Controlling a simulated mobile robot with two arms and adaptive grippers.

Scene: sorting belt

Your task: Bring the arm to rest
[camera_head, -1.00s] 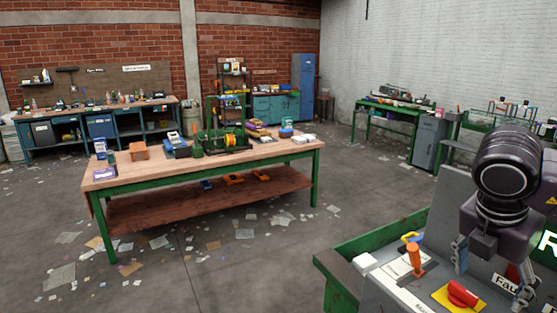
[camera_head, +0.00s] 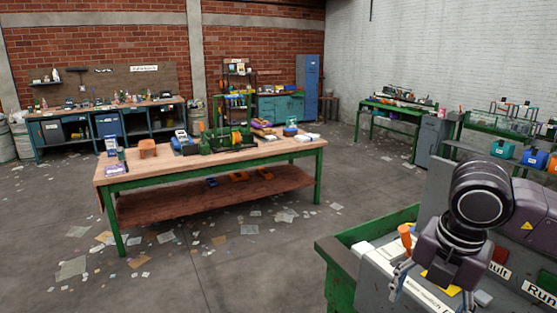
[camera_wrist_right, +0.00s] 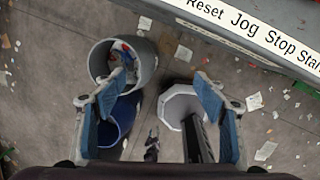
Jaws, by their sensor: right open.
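My right arm enters the head view at the lower right. Its gripper (camera_head: 432,290) hangs over the grey control console (camera_head: 380,270), with its fingers spread. In the right wrist view the same gripper (camera_wrist_right: 162,85) is open, with nothing between its blue-padded fingers. Below it in that view are the floor and bins, with the console edge at the top. An orange-handled lever (camera_head: 404,237) stands on the console just left of the gripper. A yellow plate (camera_head: 440,284) shows partly behind the fingers; its red knob is hidden. My left gripper is not in view.
A grey bin (camera_wrist_right: 145,60) with litter, a blue bin (camera_wrist_right: 122,118) and a white octagonal object (camera_wrist_right: 178,100) are below the right gripper. A wood-topped workbench (camera_head: 220,168) stands in mid-room. Open floor with scattered paper separates it from the console.

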